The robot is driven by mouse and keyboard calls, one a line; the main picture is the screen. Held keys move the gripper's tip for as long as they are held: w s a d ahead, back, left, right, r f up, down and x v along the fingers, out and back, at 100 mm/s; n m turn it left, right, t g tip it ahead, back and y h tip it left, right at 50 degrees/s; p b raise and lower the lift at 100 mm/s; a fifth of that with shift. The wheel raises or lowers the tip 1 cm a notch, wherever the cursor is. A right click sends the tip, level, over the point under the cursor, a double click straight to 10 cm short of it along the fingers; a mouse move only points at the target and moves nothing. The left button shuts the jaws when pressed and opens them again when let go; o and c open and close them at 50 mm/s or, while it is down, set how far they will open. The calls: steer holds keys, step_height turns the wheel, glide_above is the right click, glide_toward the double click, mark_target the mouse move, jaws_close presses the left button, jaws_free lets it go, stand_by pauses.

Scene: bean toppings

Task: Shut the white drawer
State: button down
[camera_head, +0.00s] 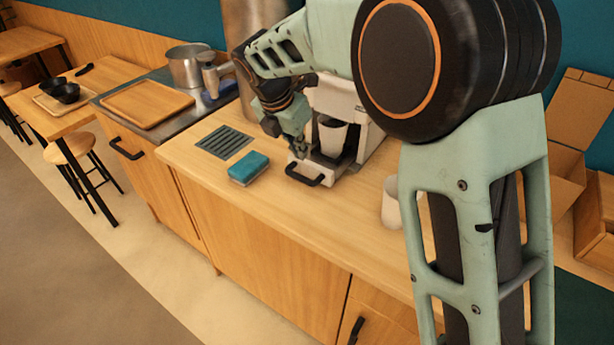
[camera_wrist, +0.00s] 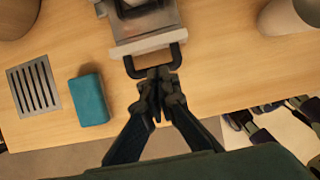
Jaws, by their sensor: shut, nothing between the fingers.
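The white drawer (camera_head: 318,172) is at the base of a white machine (camera_head: 350,118) on the wooden counter. It sticks out toward the counter's front edge and has a black handle (camera_head: 305,178). In the wrist view the drawer front (camera_wrist: 148,42) and its dark handle (camera_wrist: 154,66) lie just ahead of my gripper (camera_wrist: 158,72). My gripper is shut and empty, with its fingertips at the handle; I cannot tell whether they touch it. In the head view my gripper (camera_head: 299,150) is beside the drawer's left side.
A blue sponge (camera_head: 249,168) and a slotted grey plate (camera_head: 224,142) lie left of the drawer. Another white cup (camera_head: 391,204) stands on the right. A wooden tray (camera_head: 147,103) and a metal pot (camera_head: 188,65) are farther left. The counter in front is clear.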

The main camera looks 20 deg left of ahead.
mark_target(332, 154)
steer(key=x, duration=1)
steer(key=w+d+p, duration=0.1)
steer(key=w, duration=0.2)
steer(key=w+d+p, duration=0.1)
steer(key=w+p, duration=0.1)
steer(key=w, duration=0.1)
steer(key=w+d+p, duration=0.1)
steer(key=w+p, duration=0.1)
steer(key=w, duration=0.1)
steer(key=shift+w+d+r, duration=0.15)
steer(key=shift+w+d, duration=0.1)
steer(key=shift+w, duration=0.1)
steer(key=shift+r, duration=0.15)
